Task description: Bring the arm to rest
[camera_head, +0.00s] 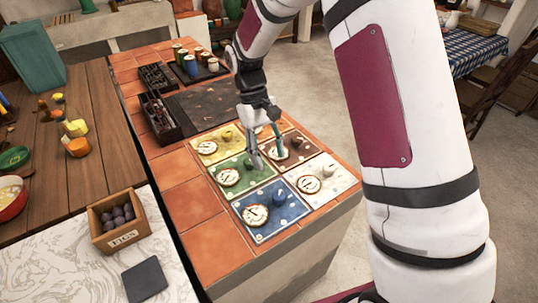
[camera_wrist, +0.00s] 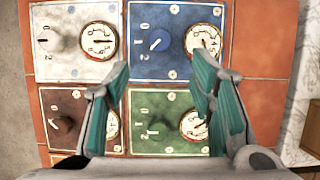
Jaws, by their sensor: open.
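My gripper (camera_head: 267,156) is open and empty, pointing down over the control panels on the tiled counter (camera_head: 188,190). In the wrist view the two teal-padded fingers of my gripper (camera_wrist: 161,66) stand wide apart. Between and around them are the green panel (camera_wrist: 165,143), the blue panel (camera_wrist: 176,72), the white panel (camera_wrist: 75,68) and the brown panel (camera_wrist: 62,104). Each of these has a knob and a round dial. A yellow panel (camera_head: 208,158) lies behind the green one in the head view. Whether a fingertip touches a panel is hard to tell.
Dark trays (camera_head: 163,120) and a rack of jars (camera_head: 192,66) stand farther back on the counter. To the left are a wooden crate of figs (camera_head: 118,240), a dark square slab (camera_head: 144,280) and a wooden table (camera_head: 80,170). Open floor (camera_head: 335,100) lies behind my arm.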

